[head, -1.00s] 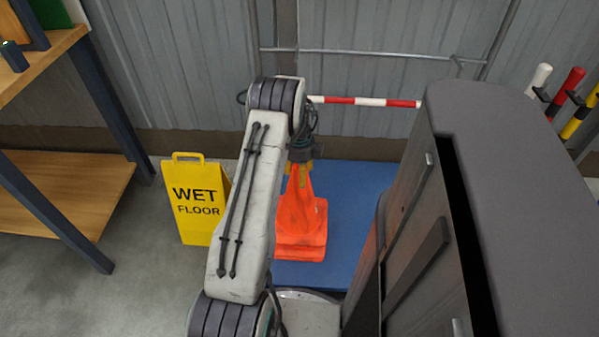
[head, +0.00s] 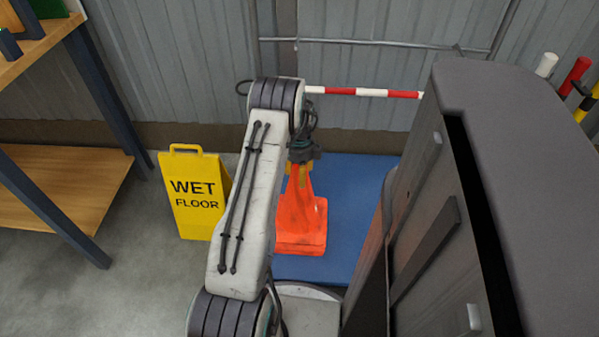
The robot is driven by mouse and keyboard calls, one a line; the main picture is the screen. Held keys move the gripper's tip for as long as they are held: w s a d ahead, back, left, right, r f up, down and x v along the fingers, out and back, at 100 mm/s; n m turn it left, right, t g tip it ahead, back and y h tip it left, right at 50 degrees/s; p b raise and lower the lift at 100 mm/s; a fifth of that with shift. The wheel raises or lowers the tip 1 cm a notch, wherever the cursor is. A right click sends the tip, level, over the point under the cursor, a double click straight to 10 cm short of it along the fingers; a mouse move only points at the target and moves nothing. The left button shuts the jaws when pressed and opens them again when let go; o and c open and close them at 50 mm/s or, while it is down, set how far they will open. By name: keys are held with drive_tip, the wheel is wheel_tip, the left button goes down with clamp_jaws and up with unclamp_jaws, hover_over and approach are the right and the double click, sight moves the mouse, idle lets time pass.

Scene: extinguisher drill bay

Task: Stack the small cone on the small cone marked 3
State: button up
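An orange cone (head: 298,218) stands upright on the blue mat (head: 343,215) in the head view, right of my forearm. Its left side is partly hidden by my arm. My gripper (head: 300,168) is at the top of the cone, pointing down, with yellowish parts against the tip. The fingers are small and partly hidden, so I cannot tell whether they are closed on it. I cannot see a number on the cone. I cannot clearly tell whether this is one cone or two nested.
A yellow wet floor sign (head: 196,195) stands left of my arm. A wooden shelf unit (head: 75,185) is at the far left. A large dark grey cabinet-like body (head: 500,130) fills the right. A red-and-white bar (head: 370,92) runs along the back wall.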

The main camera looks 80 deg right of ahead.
drive_tip(key=shift+f+b, duration=0.9)
drive_tip(key=shift+f, duration=0.45)
drive_tip(key=o, duration=1.2)
drive_tip(key=shift+r, duration=0.1)
wheel_tip(320, 180, up, 12)
drive_tip(key=shift+f, duration=0.1)
drive_tip(key=shift+w, duration=0.1)
